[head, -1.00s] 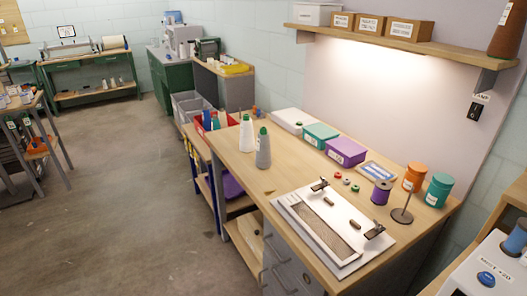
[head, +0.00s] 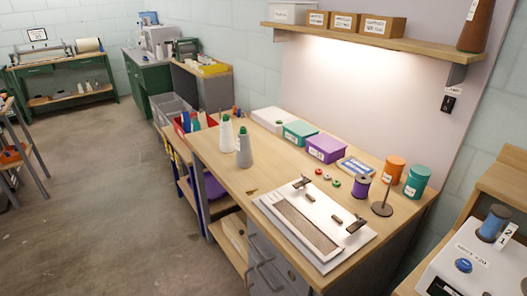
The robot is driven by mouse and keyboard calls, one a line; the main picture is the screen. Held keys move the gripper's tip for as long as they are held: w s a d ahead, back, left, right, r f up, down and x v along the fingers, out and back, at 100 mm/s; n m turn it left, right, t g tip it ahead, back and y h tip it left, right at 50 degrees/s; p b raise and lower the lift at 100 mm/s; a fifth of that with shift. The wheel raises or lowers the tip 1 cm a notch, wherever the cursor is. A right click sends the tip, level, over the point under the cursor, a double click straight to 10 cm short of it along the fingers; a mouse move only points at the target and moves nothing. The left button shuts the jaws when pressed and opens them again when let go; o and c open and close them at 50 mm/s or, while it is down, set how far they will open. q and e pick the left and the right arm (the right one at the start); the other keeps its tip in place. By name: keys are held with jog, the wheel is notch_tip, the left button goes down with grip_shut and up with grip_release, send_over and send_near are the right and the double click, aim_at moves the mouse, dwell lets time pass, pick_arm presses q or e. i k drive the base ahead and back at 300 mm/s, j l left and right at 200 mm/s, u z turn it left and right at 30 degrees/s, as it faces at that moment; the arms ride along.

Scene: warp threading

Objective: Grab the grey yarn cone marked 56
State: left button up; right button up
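A grey yarn cone (head: 244,148) with a green tip stands upright on the wooden workbench (head: 222,172), near its front left part. A white yarn cone (head: 227,132) with a green tip stands just behind it to the left. No number can be read on either cone. Neither of my grippers is in view.
A white board with a slotted frame (head: 310,228) lies at the bench's near end. A purple spool (head: 361,187), a spindle stand (head: 382,208), and orange (head: 393,169) and teal (head: 416,181) containers stand to the right. Lidded boxes (head: 326,149) line the back. Floor (head: 110,215) is clear at left.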

aim_at(245, 157)
jog(key=i+j+z, duration=0.1)
jog(key=z, duration=0.3)
jog(key=i+j+z, duration=0.1)
jog(key=j+z, duration=0.15)
jog(key=z, duration=0.2)
jog(key=j+z, duration=0.2)
jog(key=z, duration=0.2)
